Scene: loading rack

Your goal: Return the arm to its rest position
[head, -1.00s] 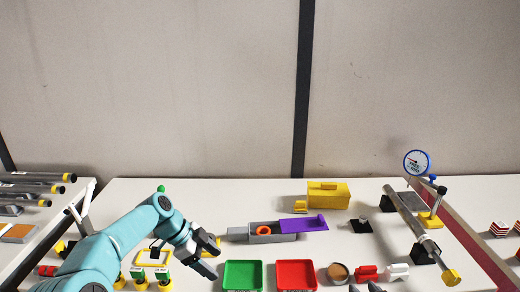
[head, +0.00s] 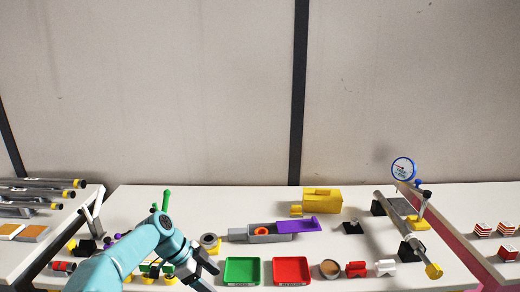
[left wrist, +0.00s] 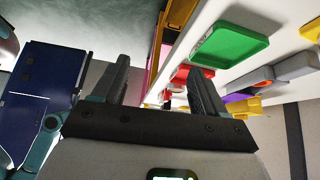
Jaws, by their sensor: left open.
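My left arm (head: 135,258) comes in from the lower left of the head view and bends down at its elbow. My left gripper (head: 205,275) is low, at the front of the table, just left of the green tray (head: 242,284). In the left wrist view my left gripper (left wrist: 160,85) has its two fingers wide apart with nothing between them. The green tray also shows in that view, upper right (left wrist: 212,62). My right gripper is not in view.
A red tray (head: 291,284) stands beside the green one. Behind are a grey box with a purple lid (head: 300,226) and a yellow box (head: 323,201). A gauge (head: 403,169) and a long tube (head: 398,220) are at right. Partly hidden yellow-based parts lie beside my left arm.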

